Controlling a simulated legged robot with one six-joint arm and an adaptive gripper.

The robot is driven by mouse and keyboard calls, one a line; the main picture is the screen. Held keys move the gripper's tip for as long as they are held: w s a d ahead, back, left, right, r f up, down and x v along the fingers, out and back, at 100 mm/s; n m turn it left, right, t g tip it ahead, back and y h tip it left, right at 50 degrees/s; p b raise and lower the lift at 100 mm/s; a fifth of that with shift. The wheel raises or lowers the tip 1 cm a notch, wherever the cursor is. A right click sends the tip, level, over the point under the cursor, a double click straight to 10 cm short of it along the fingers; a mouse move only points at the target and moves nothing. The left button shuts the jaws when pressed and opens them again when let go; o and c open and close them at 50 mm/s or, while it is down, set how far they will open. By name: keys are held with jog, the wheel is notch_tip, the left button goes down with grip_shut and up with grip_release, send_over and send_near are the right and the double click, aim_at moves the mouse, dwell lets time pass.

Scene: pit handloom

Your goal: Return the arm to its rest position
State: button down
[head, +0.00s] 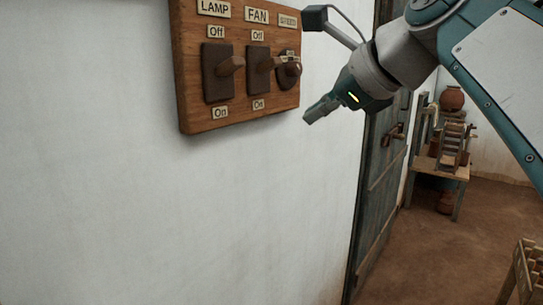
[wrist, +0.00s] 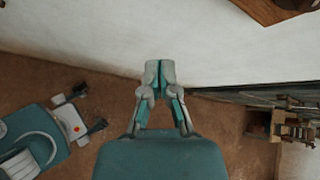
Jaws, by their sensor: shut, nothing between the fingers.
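My gripper (head: 322,110) is at the upper right of the head view, just right of and a little below the switch board's lower right corner. It is shut and empty, with its fingers pointing down and left, near the white wall. In the wrist view my gripper (wrist: 160,66) shows its two fingers together at the centre, in front of the wall. The arm reaches in from the upper right of the head view, bent at the wrist.
A wooden switch board (head: 240,122) on the white wall (head: 180,220) carries LAMP and FAN levers and a speed knob (head: 289,70). A dark door (head: 378,190), a wooden stand (head: 440,168) with pots and a slatted wooden object (head: 525,275) are at right. Brown floor lies open between.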

jog(key=s+d+f+n+g+h, duration=0.1)
jog(key=s+f+n, duration=0.4)
jog(key=f, duration=0.6)
jog(key=s+d+f+n+h, duration=0.4)
jog(key=f+n, duration=0.4)
jog(key=f, duration=0.4)
jog(key=s+d+f+n+g+h, duration=0.1)
jog(key=s+f+n, duration=0.5)
jog(key=f, duration=0.6)
jog(key=shift+s+d+f+n+g+h, duration=0.3)
jog(key=shift+d+n+h, duration=0.4)
jog(key=shift+d, duration=0.45)
